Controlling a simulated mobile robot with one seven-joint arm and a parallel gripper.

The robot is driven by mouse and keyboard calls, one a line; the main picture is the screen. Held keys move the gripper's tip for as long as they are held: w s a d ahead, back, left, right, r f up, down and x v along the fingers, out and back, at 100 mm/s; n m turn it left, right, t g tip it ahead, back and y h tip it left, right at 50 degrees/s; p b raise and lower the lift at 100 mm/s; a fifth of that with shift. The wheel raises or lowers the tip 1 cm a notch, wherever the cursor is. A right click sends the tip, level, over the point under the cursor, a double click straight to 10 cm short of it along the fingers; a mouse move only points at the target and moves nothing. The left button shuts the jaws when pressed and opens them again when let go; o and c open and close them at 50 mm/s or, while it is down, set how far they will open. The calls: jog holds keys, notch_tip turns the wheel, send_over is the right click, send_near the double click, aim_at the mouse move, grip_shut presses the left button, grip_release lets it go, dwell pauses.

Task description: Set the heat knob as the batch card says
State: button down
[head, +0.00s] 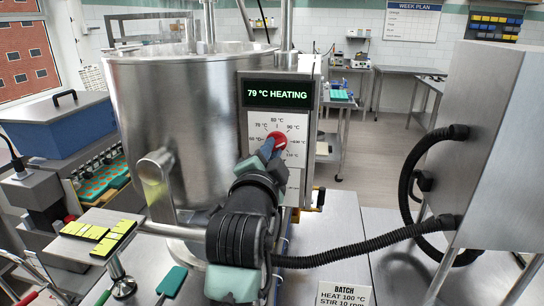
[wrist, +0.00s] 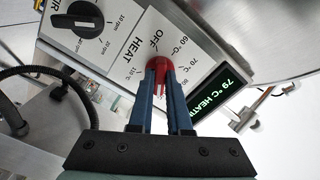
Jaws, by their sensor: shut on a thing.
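The red heat knob (head: 281,138) is on the control panel (head: 262,121) of the steel kettle. My gripper (head: 268,150) is shut on it; the blue fingers hold its sides. The wrist view shows the red knob (wrist: 158,66) between my fingertips (wrist: 159,78), with OFF, 60 °C and 70 °C printed nearby. Which mark the knob points to is hard to tell, as my fingers cover part of it. The display (head: 276,93) reads "79 °C HEATING". The batch card (head: 344,293) at the lower right reads "HEAT 100 °C" and "STIR 10 rpm".
A black stir knob (wrist: 78,20) with rpm marks sits beside the heat dial. The large steel kettle (head: 165,120) stands left of the panel. A steel cabinet (head: 465,120) with black hoses stands right. Green gummy trays (head: 103,180) lie left.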

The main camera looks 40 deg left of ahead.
jog(key=m+b, duration=0.1)
jog(key=m, duration=0.4)
jog(key=shift+m+b, duration=0.35)
jog(key=shift+m, duration=0.35)
jog(key=c, duration=0.9)
grip_release()
jog(key=shift+o, duration=0.2)
jog(key=b+v, duration=0.3)
jog(key=v, duration=1)
jog(key=shift+w, duration=0.1)
